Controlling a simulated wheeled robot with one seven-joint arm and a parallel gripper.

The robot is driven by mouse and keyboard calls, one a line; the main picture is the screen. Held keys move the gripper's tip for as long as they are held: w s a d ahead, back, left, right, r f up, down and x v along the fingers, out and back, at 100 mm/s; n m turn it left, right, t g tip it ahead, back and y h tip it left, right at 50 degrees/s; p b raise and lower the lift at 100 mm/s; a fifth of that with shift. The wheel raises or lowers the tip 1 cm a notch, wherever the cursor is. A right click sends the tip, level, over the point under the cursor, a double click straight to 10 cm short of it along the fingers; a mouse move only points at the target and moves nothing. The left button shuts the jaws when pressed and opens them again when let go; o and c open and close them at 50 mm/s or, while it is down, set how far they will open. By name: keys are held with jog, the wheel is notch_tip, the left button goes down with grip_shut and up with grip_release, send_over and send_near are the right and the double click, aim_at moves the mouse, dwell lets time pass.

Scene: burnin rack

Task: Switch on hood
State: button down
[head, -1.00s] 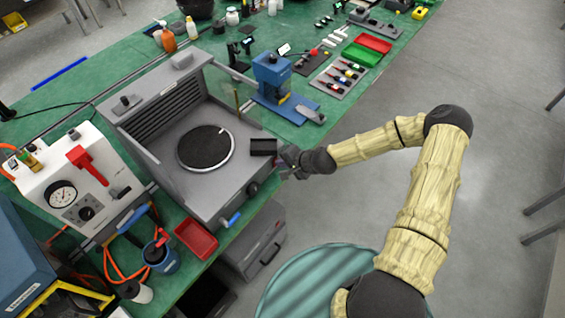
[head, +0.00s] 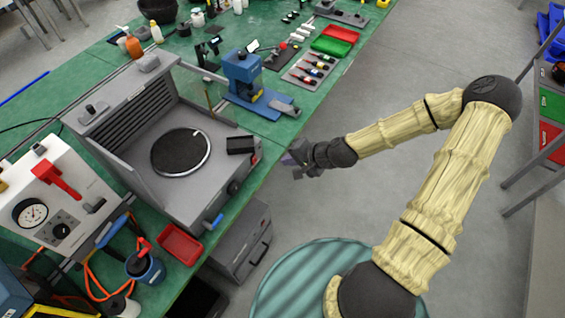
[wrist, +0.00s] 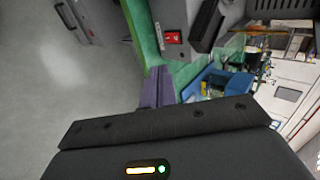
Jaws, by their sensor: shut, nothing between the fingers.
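The hood (head: 205,195) is a grey open-fronted box with a slatted back and a round dark plate on its floor, standing at the bench's near edge. A red rocker switch (wrist: 173,37) sits on its front panel in the wrist view; it also shows as a small red patch near the right front corner in the head view (head: 257,157). I cannot tell which way the rocker is tipped. My gripper (head: 289,160) is off the hood's right front corner, apart from it, over the floor. Its purple fingers (wrist: 156,86) are shut and empty, below the switch in the wrist view.
A black block (head: 240,145) lies on the hood's right front corner. A blue press (head: 245,75) stands on the green bench to its right. A red tray (head: 180,244) and a white gauge box (head: 50,205) are at the left. Open floor lies right of the bench.

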jog(key=shift+d+r, duration=0.15)
jog(key=shift+r, duration=0.1)
jog(key=shift+w, duration=0.1)
jog(key=f, duration=0.1)
jog(key=s+d+f+y, duration=0.1)
jog(key=f+t+b, duration=0.1)
jog(key=shift+s+d+f, duration=0.1)
jog(key=shift+s+d, duration=0.15)
jog(key=shift+a, duration=0.1)
dwell(0.4)
